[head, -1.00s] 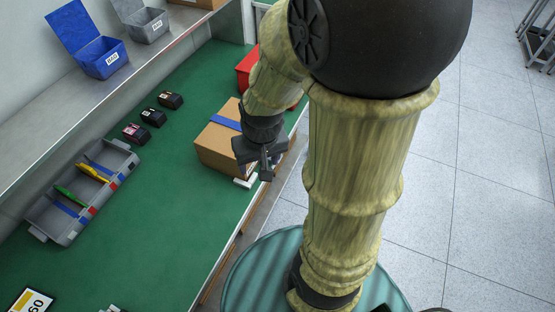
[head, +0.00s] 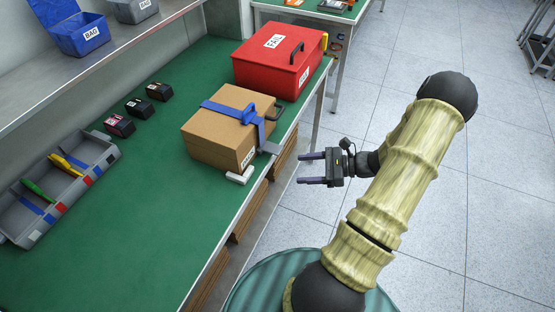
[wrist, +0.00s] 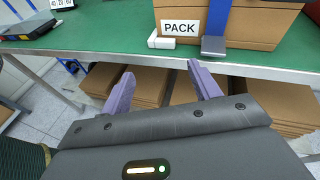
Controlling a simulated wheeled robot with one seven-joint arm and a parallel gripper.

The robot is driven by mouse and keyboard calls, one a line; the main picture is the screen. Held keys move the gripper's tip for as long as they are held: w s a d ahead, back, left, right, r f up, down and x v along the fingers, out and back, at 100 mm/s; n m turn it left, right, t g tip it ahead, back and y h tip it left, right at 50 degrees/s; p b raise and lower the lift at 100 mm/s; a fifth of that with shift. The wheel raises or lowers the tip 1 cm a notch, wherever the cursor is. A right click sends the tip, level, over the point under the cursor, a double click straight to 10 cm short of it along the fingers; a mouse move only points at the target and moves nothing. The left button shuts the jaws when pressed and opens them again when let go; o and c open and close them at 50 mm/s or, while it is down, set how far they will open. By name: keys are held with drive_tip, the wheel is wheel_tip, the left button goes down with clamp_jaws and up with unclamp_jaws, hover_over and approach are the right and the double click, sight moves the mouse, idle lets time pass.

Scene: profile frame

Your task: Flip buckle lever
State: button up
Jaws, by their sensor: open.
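A cardboard box (head: 215,144) labelled PACK sits at the bench's front edge, with a blue strap (head: 227,112) around it. In the wrist view, the box (wrist: 260,27) fills the top right. A flat grey buckle lever (head: 270,148) sticks out at the strap's lower front end, and it also shows in the wrist view (wrist: 213,46). A dark loop (head: 276,110) shows by the box's right side. My gripper (head: 304,169) is open and empty, right of the box and apart from it, beyond the bench edge. Its purple fingers (wrist: 161,72) point toward the bench.
A small white block (head: 240,175) lies by the box's front. A red FAIL case (head: 265,73) stands behind. A grey tray (head: 60,190) and several small dark blocks (head: 119,125) lie left. More cartons (wrist: 150,86) are under the bench (head: 150,230). The floor right is open.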

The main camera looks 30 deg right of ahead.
sight(277, 149)
drive_tip(key=d+f+m+t+h+b, duration=0.1)
drive_tip(key=d+f+m+t, duration=0.2)
drive_tip(key=d+m+t, duration=0.2)
drive_tip(key=d+t, duration=0.1)
drive_tip(key=d, duration=0.1)
drive_tip(key=shift+s+d+f+h+b, duration=0.25)
drive_tip(key=shift+d+f+h+b, duration=0.05)
drive_tip(key=shift+d+f+h, duration=0.1)
drive_tip(key=shift+a, duration=0.1)
drive_tip(key=p+x, duration=0.1)
drive_tip(key=x, duration=1.6)
drive_tip(key=shift+w+a+p, duration=0.15)
drive_tip(key=shift+p, duration=0.25)
drive_tip(key=c, duration=1)
